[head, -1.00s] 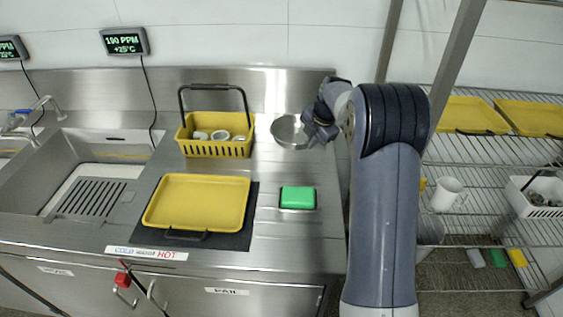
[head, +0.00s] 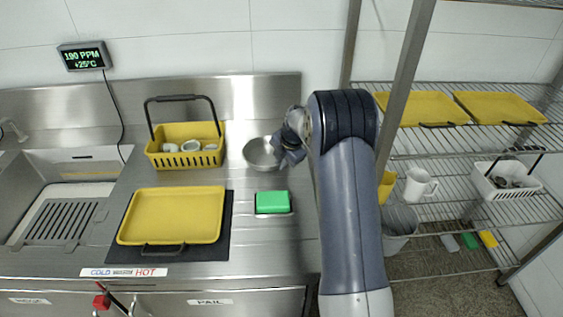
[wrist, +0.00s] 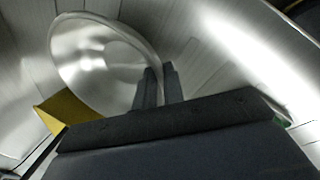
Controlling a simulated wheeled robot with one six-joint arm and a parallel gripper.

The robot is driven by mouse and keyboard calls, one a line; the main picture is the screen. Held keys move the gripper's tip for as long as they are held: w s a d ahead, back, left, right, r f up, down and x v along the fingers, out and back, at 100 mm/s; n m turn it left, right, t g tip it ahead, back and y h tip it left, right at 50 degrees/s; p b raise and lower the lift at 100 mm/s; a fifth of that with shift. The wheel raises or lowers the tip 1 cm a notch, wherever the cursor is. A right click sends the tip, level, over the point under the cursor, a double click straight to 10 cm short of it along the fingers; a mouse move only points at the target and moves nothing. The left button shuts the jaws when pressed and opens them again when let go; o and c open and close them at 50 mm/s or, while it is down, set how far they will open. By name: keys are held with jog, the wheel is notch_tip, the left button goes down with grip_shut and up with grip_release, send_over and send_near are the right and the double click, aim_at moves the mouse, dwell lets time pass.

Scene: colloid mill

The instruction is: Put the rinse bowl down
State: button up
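The rinse bowl (head: 261,153) is a round steel bowl at the right part of the steel counter, right of the yellow basket. My gripper (head: 284,152) is at the bowl's right side. In the wrist view the bowl (wrist: 95,55) fills the upper left, its rim running to my two dark fingers (wrist: 159,84). The fingers are close together with the near rim between them, so my gripper is shut on the bowl. The bowl looks close to the counter; whether its base touches cannot be told.
A yellow basket (head: 190,160) with white cups stands left of the bowl. A green sponge (head: 272,202) lies in front of it. A yellow tray (head: 172,215) lies on a dark mat. A wire shelf (head: 470,150) stands at the right. Bare counter (head: 270,240) lies in front of the sponge.

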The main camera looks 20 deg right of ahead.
jog(key=o, duration=0.3)
jog(key=shift+r, duration=0.2)
jog(key=b+v, duration=0.1)
jog(key=v, duration=1.1)
jog(key=shift+b, duration=0.35)
